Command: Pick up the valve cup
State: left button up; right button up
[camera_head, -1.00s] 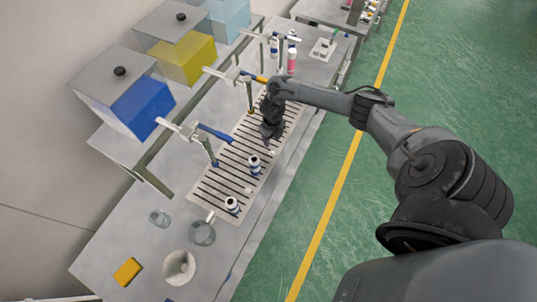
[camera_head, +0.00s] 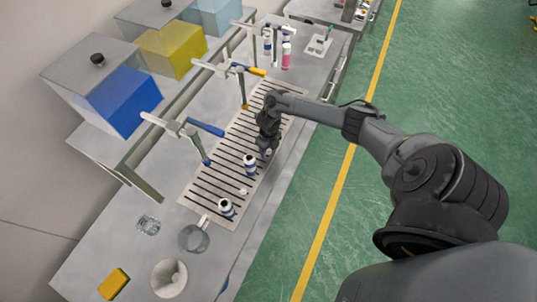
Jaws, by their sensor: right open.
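Two small white pieces that look like valve cups lie on the slotted grate. One (camera_head: 243,191) lies between the two blue-and-white cans, and the other (camera_head: 268,153) is right at my right gripper's fingertips. My right gripper (camera_head: 266,150) points down over the grate and is open; it partly covers this second piece. Whether the fingers touch it is too small to tell. My left gripper is not in view.
Blue-and-white cans stand on the grate (camera_head: 207,190), one (camera_head: 250,165) close to the gripper, one (camera_head: 226,208) nearer. Taps with blue (camera_head: 206,129) and orange (camera_head: 248,71) handles overhang it. A glass jug (camera_head: 193,238), white roll (camera_head: 169,278) and yellow sponge (camera_head: 114,284) occupy the near end.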

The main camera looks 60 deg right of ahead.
jog(key=shift+f, duration=0.15)
grip_shut()
dwell(0.4)
